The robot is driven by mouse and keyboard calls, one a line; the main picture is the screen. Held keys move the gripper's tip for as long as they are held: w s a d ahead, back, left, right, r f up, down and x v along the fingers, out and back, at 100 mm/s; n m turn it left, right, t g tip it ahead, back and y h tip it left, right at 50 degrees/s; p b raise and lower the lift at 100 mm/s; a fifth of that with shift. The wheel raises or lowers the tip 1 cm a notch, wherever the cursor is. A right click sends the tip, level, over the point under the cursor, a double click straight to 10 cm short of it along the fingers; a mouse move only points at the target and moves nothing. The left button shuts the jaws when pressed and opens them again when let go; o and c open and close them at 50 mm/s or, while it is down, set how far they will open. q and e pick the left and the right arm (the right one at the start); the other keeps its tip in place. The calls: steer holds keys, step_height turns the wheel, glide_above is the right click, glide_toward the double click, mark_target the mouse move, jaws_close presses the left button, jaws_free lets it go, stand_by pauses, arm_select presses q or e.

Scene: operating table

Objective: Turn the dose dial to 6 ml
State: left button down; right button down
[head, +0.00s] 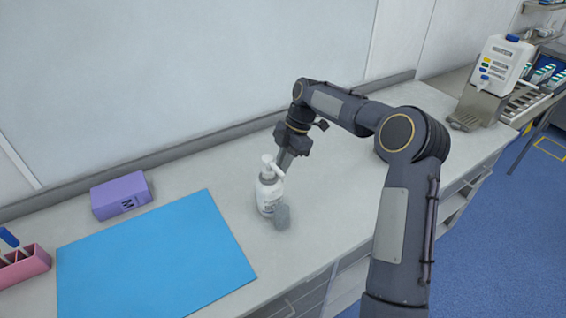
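A white bottle (267,195) with a white pump head (270,164) stands upright on the grey counter, right of the blue mat. Small dark print shows on its front. No dose dial or scale can be made out at this size. My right gripper (284,158) points down just behind and right of the pump head. Its fingers are dark and small, partly hidden by the pump head. I cannot tell whether they touch the bottle or how far apart they are. My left gripper is out of view.
A blue mat (150,260) covers the left counter (330,225). A purple box (121,195) and a pink holder (22,268) are left. A small grey object (282,217) is beside the bottle. A white canister (496,65) on a metal stand is at the far right.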

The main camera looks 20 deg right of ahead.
steer(key=c, duration=1.7)
jaws_free()
steer(key=v, duration=0.8)
steer(key=shift+b, duration=0.35)
